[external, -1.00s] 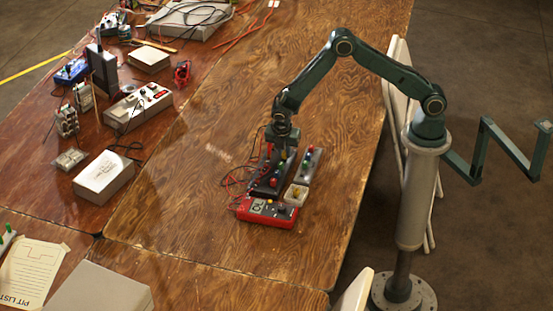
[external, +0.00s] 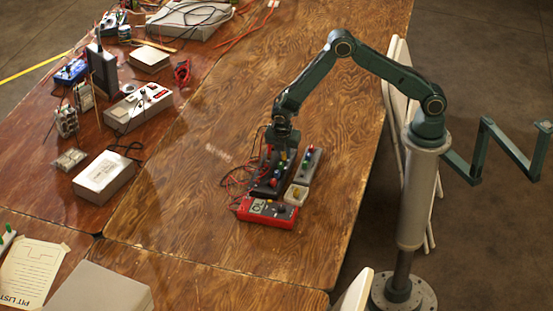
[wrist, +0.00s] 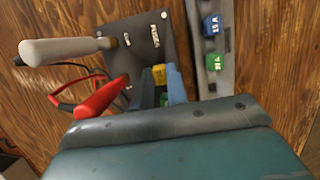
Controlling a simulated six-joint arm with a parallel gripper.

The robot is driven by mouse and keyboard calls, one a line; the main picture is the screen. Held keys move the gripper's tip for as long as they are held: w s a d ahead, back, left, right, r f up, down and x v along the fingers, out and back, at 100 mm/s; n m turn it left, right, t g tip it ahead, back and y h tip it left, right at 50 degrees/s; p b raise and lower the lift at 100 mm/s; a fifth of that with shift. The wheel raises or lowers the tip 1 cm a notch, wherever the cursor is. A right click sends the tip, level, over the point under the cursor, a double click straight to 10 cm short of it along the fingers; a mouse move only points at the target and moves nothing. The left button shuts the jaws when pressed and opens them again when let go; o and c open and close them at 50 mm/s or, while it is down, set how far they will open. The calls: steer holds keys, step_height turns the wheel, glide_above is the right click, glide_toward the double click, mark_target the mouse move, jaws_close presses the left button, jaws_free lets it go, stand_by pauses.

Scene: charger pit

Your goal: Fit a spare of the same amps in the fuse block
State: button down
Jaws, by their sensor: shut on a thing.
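My gripper (wrist: 160,80) is shut on a yellow fuse (wrist: 159,73) between its two blue fingers. It is over the dark fuse block (wrist: 133,48), whose face reads "FUSE". The fingers hide the fuse's lower part and the block beneath, so I cannot tell whether it is seated. Beside the block, a grey spare rack (wrist: 197,45) carries a blue fuse (wrist: 212,25) marked 15 A and a green fuse (wrist: 214,62). In the external view, my gripper (external: 281,148) is low over the block (external: 262,187), with the rack (external: 312,163) to its right.
A red meter (external: 267,211) and a small pale tub (external: 297,194) lie in front. The wooden table is clear to the right.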

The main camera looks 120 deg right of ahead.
stand_by(0.3)
steer(key=c, duration=1)
jaws_free()
steer(key=shift+r, duration=0.1)
steer(key=shift+r, duration=3.65)
